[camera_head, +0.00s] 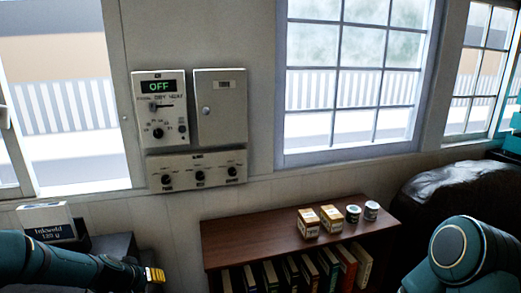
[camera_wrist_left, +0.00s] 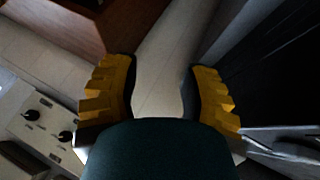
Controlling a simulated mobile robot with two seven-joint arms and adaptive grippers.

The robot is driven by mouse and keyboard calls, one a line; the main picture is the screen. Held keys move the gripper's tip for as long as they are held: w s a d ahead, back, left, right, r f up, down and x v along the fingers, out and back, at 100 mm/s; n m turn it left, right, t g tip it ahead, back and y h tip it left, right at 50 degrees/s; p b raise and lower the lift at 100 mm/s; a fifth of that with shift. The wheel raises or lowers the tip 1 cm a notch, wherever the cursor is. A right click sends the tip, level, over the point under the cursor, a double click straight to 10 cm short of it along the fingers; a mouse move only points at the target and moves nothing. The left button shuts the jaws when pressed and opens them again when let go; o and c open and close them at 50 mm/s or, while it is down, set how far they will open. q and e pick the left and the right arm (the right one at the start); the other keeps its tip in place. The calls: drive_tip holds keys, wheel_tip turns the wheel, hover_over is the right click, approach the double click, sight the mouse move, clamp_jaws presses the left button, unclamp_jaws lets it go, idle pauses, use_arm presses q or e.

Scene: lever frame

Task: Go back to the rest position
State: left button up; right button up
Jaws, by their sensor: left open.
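My left gripper (camera_head: 154,275) comes in from the lower left of the head view, below the wall panel. In the left wrist view its two yellow fingers (camera_wrist_left: 160,95) stand apart with nothing between them. The wall panel has a control box (camera_head: 160,120) with a screen reading OFF, and a lower strip (camera_head: 197,174) with three black knobs. Part of the knob strip also shows at the left of the left wrist view (camera_wrist_left: 45,118). On the right of the head view a teal part of my right arm shows; its gripper is out of view.
A brown shelf (camera_head: 270,232) carries two small boxes (camera_head: 318,220) and two cans (camera_head: 362,212), with books below. A box marked Inkwold (camera_head: 46,218) stands at the left. A closed cabinet (camera_head: 221,105) is beside the control box. A dark covered shape (camera_head: 455,190) stands at the right.

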use_arm(q)
drive_tip(key=s+d+f+m+g+h+b, duration=0.1)
drive_tip(key=s+d+f, duration=0.3)
drive_tip(key=d+f, duration=0.2)
drive_tip(key=s+d+f+g+b, duration=0.1)
drive_tip(key=s+d+f+g, duration=0.1)
drive_tip(key=s+d+f, duration=0.35)
drive_tip(key=s+d+f+m+g, duration=0.1)
drive_tip(key=s+d+f, duration=0.2)
drive_tip(key=s+d, duration=0.3)
drive_tip(key=s+d+f+m+g+h+b, duration=0.1)
drive_tip(key=s+d+f, duration=0.3)
drive_tip(key=s+d, duration=0.2)
drive_tip(key=shift+s+d+b, duration=0.15)
drive_tip(key=shift+s+b, duration=0.15)
drive_tip(key=shift+s, duration=0.7)
use_arm(e)
wheel_tip(320, 180, down, 4)
drive_tip(key=shift+s+a+f, duration=0.1)
drive_tip(key=shift+a+f, duration=0.05)
drive_tip(key=shift+f, duration=0.05)
use_arm(q)
drive_tip(key=shift+f, duration=0.1)
use_arm(e)
drive_tip(key=shift+c, duration=0.8)
